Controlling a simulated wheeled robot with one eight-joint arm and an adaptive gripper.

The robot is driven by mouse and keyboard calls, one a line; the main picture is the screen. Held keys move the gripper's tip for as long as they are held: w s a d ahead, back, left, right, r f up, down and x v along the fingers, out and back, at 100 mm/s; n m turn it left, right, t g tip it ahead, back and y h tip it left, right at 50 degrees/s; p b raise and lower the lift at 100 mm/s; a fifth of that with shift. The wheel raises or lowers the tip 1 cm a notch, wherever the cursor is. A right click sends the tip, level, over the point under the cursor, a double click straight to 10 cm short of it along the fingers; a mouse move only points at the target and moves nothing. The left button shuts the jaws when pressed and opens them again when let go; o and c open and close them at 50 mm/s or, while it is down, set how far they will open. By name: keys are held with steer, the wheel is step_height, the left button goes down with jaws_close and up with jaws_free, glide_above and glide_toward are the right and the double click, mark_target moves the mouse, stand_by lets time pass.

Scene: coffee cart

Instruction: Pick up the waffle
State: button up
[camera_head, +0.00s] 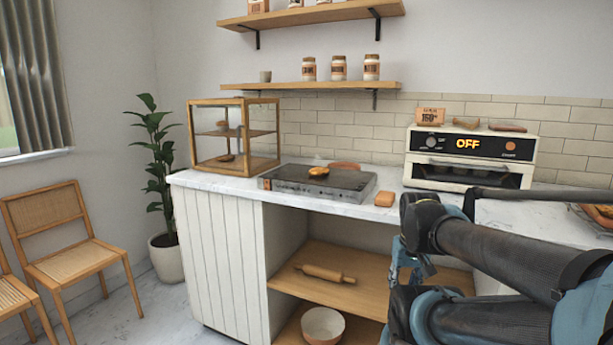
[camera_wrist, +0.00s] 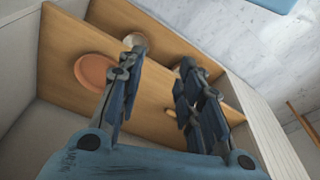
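I cannot tell for certain which item is the waffle. A round golden-brown piece (camera_head: 319,171) lies on the dark griddle (camera_head: 330,187) on the counter, with a reddish-brown item (camera_head: 345,166) just behind it. A small orange-brown block (camera_head: 385,199) lies on the counter right of the griddle. My gripper (camera_head: 408,272) is in front of the cart, below the counter top and apart from these items. In the wrist view my gripper (camera_wrist: 160,85) has its two fingers spread with nothing held between them. No waffle shows in that view.
A wood-framed glass case (camera_head: 235,137) stands left of the griddle. An oven (camera_head: 470,158) reading OFF stands at the back right. Below are shelves with a rolling pin (camera_head: 325,273) and a bowl (camera_head: 323,327). A reddish plate (camera_wrist: 95,72) shows in the wrist view.

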mark_target(319, 169)
steer(key=shift+a, duration=0.15)
